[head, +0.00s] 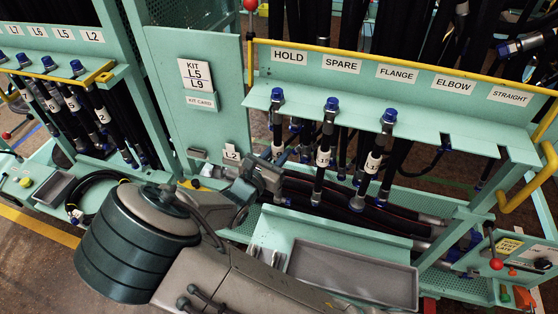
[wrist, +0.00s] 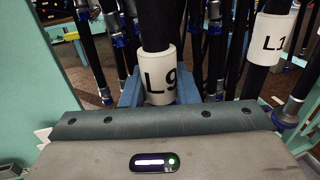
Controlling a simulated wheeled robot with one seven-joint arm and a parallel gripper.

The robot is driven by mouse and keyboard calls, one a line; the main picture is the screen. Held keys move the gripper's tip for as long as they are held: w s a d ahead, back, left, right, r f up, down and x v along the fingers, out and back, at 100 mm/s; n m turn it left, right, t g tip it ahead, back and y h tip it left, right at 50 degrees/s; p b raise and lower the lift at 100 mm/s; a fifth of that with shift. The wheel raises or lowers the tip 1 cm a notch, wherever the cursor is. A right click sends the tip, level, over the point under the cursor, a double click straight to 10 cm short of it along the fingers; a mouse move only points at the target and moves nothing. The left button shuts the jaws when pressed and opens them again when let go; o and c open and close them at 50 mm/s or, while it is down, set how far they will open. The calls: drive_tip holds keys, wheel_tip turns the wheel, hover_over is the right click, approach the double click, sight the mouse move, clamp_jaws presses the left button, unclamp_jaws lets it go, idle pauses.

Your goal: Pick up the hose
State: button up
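A black hose marked L9 (wrist: 157,35) hangs upright in the middle of the wrist view, its white label just beyond my gripper's palm. It appears to be the leftmost hose (head: 277,115) on the front rack in the head view, with a blue cap under the HOLD sign. My gripper (head: 268,172) is at this hose's lower part, level with or just below its label. In the wrist view, blue-grey finger parts (wrist: 130,90) show on both sides of the hose. The fingertips are hidden, so whether they press on it is unclear.
Two more capped hoses (head: 331,108) (head: 389,118) hang to the right on the rack shelf (head: 450,127). A yellow rail (head: 400,62) runs above. A green KIT panel (head: 200,90) stands close left. An empty grey tray (head: 355,272) lies below.

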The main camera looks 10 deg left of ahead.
clamp_jaws()
drive_tip(key=shift+r+b, duration=0.15)
drive_tip(key=shift+b, duration=0.15)
drive_tip(key=shift+s+a+r, duration=0.1)
drive_tip(key=shift+s, duration=0.1)
drive_tip(key=s+a+b, duration=0.2)
drive_tip(key=s+b, duration=0.1)
drive_tip(key=s, duration=1.4)
drive_tip(key=shift+s+a, duration=0.15)
drive_tip(key=shift+s, duration=0.1)
drive_tip(key=shift+r, duration=0.1)
